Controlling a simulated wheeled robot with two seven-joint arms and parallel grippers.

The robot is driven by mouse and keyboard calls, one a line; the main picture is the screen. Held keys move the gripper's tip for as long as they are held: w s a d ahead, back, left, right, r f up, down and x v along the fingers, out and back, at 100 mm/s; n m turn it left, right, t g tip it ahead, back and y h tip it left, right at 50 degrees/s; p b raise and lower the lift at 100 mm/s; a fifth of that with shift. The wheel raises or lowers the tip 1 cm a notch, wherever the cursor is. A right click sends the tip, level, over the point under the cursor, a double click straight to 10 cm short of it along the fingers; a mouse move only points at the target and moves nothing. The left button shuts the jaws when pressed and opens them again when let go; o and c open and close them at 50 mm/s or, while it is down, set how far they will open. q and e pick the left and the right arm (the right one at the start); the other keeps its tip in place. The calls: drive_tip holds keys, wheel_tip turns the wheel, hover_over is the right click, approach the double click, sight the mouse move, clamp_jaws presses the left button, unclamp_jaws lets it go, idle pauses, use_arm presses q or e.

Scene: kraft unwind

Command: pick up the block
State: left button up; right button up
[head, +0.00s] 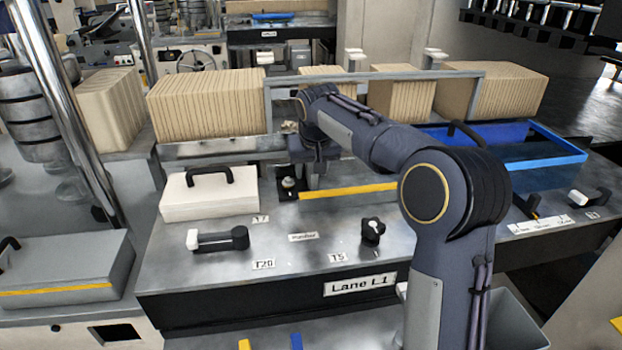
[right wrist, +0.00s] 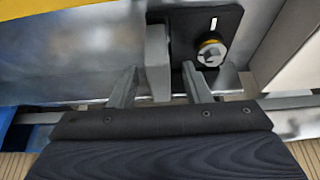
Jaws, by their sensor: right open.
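My right gripper (head: 303,178) reaches down to the metal bench top behind the yellow strip. In the right wrist view the right gripper (right wrist: 159,70) has its two fingers apart. A light grey upright block (right wrist: 156,50) shows between them, with a gap visible on the right side. It stands at the edge of a dark plate (right wrist: 228,22) that carries a round metal knob (right wrist: 211,50). In the head view the gripper hides most of this spot, and I cannot pick out the block there. My left gripper is out of view.
A white case with a black handle (head: 208,200) stands left of the gripper. A blue tray (head: 545,150) lies to the right. A metal rail (head: 380,77) and rows of brown kraft stacks (head: 205,105) stand behind. Small black-handled fittings (head: 218,240) sit on the front bench.

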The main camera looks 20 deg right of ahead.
drive_tip(key=shift+x, duration=0.85)
drive_tip(key=shift+c, duration=0.4)
clamp_jaws()
drive_tip(key=shift+r, duration=0.1)
